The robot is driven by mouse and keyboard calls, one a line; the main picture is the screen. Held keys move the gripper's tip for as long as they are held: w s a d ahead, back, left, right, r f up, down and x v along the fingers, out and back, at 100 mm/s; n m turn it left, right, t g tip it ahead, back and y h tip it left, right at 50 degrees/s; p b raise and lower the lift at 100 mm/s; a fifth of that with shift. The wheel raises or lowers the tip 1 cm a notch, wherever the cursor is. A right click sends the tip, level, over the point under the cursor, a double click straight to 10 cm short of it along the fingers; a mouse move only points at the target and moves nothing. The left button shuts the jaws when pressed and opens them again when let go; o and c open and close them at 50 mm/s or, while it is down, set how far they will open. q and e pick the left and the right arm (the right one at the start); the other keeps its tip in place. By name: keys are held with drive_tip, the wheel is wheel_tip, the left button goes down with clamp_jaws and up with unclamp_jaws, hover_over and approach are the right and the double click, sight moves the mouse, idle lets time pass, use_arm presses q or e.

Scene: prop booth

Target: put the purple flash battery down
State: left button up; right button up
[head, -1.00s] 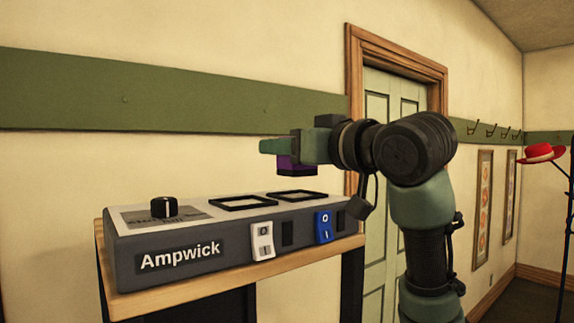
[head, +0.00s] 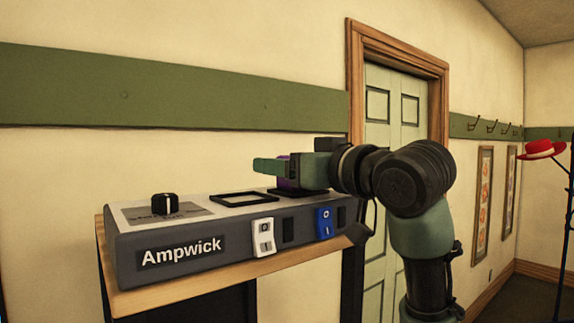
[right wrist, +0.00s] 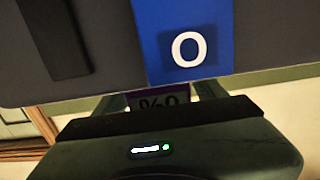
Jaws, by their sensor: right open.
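The purple flash battery (head: 285,183) is at the right square bay of the grey Ampwick charger (head: 190,246), low over or in the bay. My right gripper (head: 271,165) is around it, with the jaws open, and hides much of it. My left gripper is not in view.
The charger stands on a wooden-topped stand (head: 150,296). It has a black knob (head: 165,203), an empty left bay (head: 243,198), a white switch (head: 263,237) and a blue switch (head: 324,224). A door (head: 392,130) and a red hat (head: 542,150) are behind at the right.

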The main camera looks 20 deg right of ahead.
drive_tip(key=shift+r, duration=0.25)
drive_tip(key=shift+s+d+f, duration=0.15)
drive_tip(key=shift+s, duration=0.2)
drive_tip(key=b+v, duration=0.4)
drive_tip(key=v, duration=0.7)
drive_tip(key=shift+s, duration=0.2)
